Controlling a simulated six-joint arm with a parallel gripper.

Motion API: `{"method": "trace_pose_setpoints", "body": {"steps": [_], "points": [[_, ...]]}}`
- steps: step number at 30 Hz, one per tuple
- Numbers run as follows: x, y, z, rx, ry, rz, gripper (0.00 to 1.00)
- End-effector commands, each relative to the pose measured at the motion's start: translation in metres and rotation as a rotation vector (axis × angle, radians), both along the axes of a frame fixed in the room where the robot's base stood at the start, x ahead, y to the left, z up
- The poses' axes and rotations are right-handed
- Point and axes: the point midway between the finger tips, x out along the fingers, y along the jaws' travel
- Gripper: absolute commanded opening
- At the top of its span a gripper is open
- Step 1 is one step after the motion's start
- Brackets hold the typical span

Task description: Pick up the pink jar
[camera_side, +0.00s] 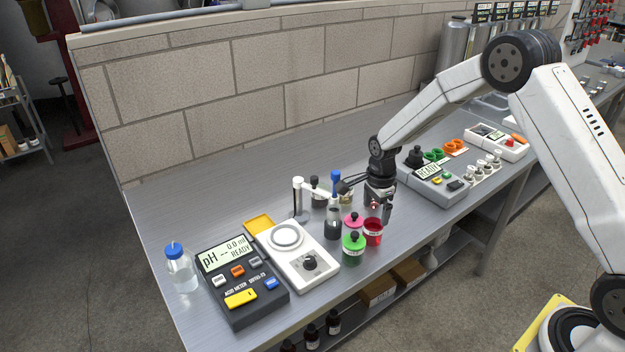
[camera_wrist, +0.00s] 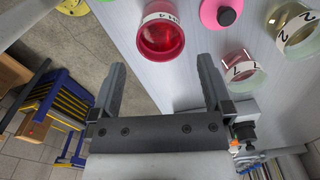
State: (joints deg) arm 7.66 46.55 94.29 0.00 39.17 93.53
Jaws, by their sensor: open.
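A pink disc-shaped lid with a black knob (camera_side: 354,220) shows in the side view, behind the green-lidded jar; it is also at the top of the wrist view (camera_wrist: 218,13). I cannot tell how much jar is under it. An open red-pink jar (camera_side: 373,232) with a white label stands just right of it; the wrist view shows this jar (camera_wrist: 162,38) ahead of the fingers, between their lines. My gripper (camera_side: 383,211) is open and empty, its fingertips close above and beside the red-pink jar. In the wrist view the gripper (camera_wrist: 162,68) has nothing between its fingers.
A green-lidded jar (camera_side: 354,248) stands in front, close to the pink lid. A dark-filled flask (camera_side: 332,224) and a white stirrer plate (camera_side: 306,258) are to the left. Labelled clear glasses (camera_wrist: 243,72) are at the wrist view's right. The bench's front edge is near.

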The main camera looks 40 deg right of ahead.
Motion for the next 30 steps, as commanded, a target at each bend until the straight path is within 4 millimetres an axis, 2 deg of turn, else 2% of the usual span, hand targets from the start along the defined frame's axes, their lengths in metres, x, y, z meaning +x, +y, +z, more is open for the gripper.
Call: {"method": "trace_pose_setpoints", "body": {"steps": [9,20,30], "points": [[0.000,0.000,-0.022,0.000,0.001,0.003,1.00],[0.000,0.001,-0.030,0.000,0.001,0.004,1.00],[0.001,0.002,-0.063,0.000,0.001,0.003,1.00]]}}
